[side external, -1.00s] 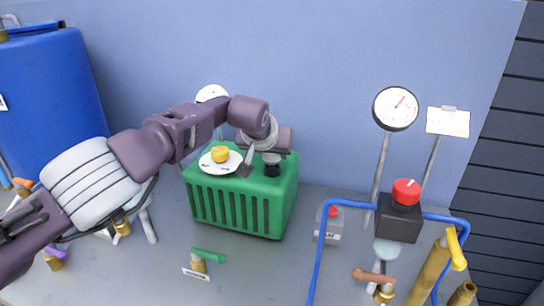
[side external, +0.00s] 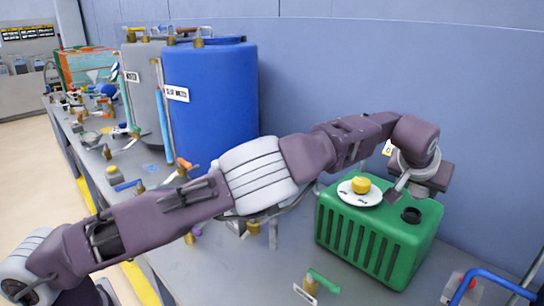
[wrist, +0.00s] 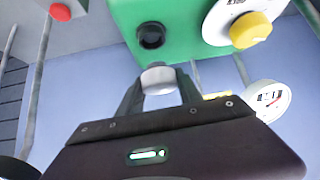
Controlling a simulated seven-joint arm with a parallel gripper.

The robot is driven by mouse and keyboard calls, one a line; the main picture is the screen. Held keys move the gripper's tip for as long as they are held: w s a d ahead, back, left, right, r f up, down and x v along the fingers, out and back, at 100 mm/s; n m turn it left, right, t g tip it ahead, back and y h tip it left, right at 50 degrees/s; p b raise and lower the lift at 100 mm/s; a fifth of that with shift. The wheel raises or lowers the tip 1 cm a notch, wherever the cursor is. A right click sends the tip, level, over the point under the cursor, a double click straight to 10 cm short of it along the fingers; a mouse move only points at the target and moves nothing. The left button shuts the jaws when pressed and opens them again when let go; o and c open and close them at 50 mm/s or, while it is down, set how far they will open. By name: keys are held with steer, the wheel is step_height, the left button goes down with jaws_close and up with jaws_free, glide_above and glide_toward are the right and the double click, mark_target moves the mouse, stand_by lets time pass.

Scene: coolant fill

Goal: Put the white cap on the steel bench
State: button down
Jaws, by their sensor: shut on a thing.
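The white cap (wrist: 158,78) is held between the two fingertips of my gripper (wrist: 160,88) in the wrist view. In the side view the cap cannot be made out clearly beside my gripper (side external: 400,190). The gripper is above the right part of the green tank (side external: 370,240). The tank's black filler neck (side external: 411,215) is open and uncovered, and it also shows in the wrist view (wrist: 151,35), apart from the cap. The steel bench (side external: 225,275) is the grey surface under the tank.
A yellow knob (side external: 360,185) on a white dial sits on the tank top. A green-handled valve (side external: 312,285) stands in front. A blue barrel (side external: 210,100) stands at the back left. Blue pipe (side external: 495,282) is at the right. Bare bench lies left of the green valve.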

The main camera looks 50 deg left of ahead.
step_height(320, 180, up, 5)
steer(key=shift+f, duration=0.1)
steer(key=s+a+f+n+g+y, duration=0.2)
steer(key=s+a+n+g+y, duration=0.1)
steer(key=s+a+n+y, duration=0.45)
steer(key=n+g, duration=1.1)
steer(key=n, duration=0.5)
glide_above(239, 303)
steer(key=s+d, duration=0.1)
steer(key=d, duration=0.1)
step_height(239, 303, down, 16)
steer(key=shift+h, duration=0.45)
step_height(239, 303, down, 10)
steer(key=shift+f, duration=0.25)
